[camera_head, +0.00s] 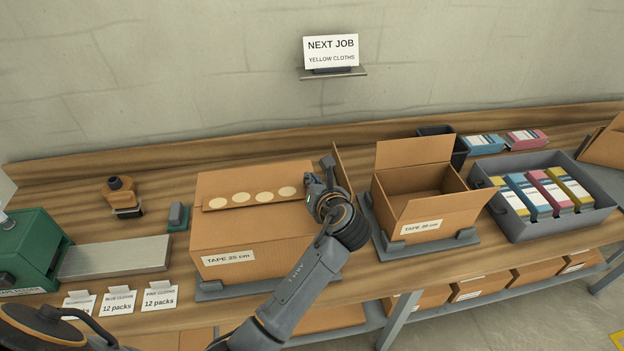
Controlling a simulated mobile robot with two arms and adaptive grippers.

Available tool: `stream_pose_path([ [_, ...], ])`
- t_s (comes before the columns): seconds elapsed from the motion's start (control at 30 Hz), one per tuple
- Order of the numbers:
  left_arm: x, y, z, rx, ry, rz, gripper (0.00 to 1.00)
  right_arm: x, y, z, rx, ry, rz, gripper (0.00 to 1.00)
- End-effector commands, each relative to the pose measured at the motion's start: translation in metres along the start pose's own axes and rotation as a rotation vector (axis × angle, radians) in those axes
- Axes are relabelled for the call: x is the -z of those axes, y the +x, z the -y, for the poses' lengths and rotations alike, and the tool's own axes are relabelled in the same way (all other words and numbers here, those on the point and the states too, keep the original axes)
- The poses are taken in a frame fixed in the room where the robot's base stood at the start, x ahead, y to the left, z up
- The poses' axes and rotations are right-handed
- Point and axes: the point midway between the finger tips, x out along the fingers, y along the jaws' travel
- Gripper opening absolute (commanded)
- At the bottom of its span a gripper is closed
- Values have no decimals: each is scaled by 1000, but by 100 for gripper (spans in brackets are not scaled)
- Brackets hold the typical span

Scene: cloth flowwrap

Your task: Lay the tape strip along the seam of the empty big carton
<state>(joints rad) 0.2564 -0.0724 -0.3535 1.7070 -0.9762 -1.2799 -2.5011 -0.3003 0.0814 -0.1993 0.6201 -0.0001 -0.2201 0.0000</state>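The big carton (250,240) stands left of centre on the bench, with a "TAPE" length label on its front. Its top looks closed. A brown strip with several cream dots (254,198) lies across the top; I cannot tell whether it is the tape or part of the carton. A cardboard flap (342,165) stands up at the carton's right end. My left gripper (322,180) is at that right end, by the strip's end. Its fingers are mostly hidden, so its opening and any grip do not show. My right gripper is not in view.
A smaller open carton (425,205) stands just right of my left arm. A grey tray (545,222) holds several coloured packs. A green machine (30,250) with a metal plate (115,259) and a tape dispenser-like tool (122,195) stand at the left.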

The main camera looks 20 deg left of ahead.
Motion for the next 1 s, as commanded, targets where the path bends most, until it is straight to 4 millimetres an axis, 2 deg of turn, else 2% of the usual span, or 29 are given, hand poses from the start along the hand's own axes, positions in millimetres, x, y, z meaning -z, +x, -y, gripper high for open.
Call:
stream_pose_path([
  [1.0,4,2,1,0,0,0,0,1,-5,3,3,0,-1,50],
])
